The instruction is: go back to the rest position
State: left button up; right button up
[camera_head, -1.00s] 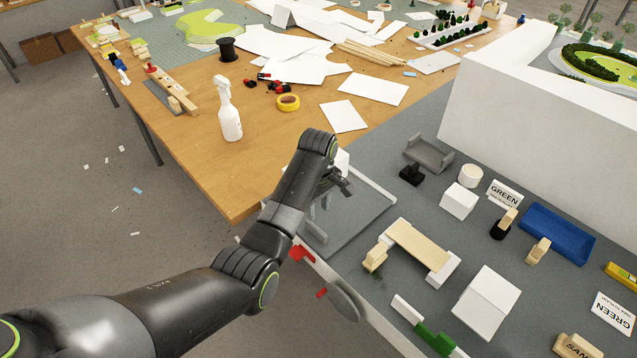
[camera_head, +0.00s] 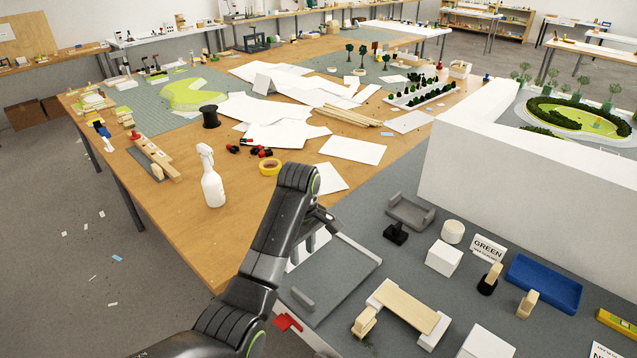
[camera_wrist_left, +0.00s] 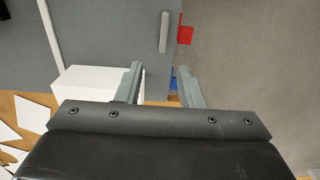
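My left arm comes in from the bottom of the head view, with its wrist raised near the corner of the wooden table. The left gripper (camera_head: 322,222) is partly hidden behind the wrist, above the grey tray (camera_head: 350,283). In the left wrist view its two fingers (camera_wrist_left: 158,68) stand apart with nothing held between them. A white block (camera_wrist_left: 85,82) shows beyond the left finger, and small red (camera_wrist_left: 185,34) and blue pieces show near the right finger. My right gripper is in neither view.
A white spray bottle (camera_head: 213,190) stands on the wooden table (camera_head: 225,240) left of my wrist, by yellow tape (camera_head: 270,168). The grey surface at right holds a small wooden bench (camera_head: 405,305), a white cube (camera_head: 443,258) and a blue tray (camera_head: 545,283). Open floor lies left.

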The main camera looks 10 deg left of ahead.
pick_arm(q)
jog(key=s+a+f+m+t, duration=0.2)
jog(key=s+a+f+m, duration=0.2)
jog(key=s+a+f, duration=1.15)
jog(key=s+a+r+m+t+y, duration=0.1)
jog(key=s+a+r+m, duration=0.2)
jog(key=s, duration=0.8)
jog(key=s+a+r+m+t+y, duration=0.1)
jog(key=s+a+r+m, duration=0.2)
jog(key=s, duration=0.8)
notch_tip(320, 180, down, 26)
jog(key=a+g+b, duration=0.1)
jog(key=g+b, duration=0.1)
jog(key=s+d+f+h+b, duration=0.1)
jog(key=s+f, duration=1.3)
jog(key=f, duration=0.3)
jog(key=shift+s+f+g+b, duration=0.3)
jog(key=shift+s+f+g, duration=0.05)
jog(key=shift+s+g, duration=0.05)
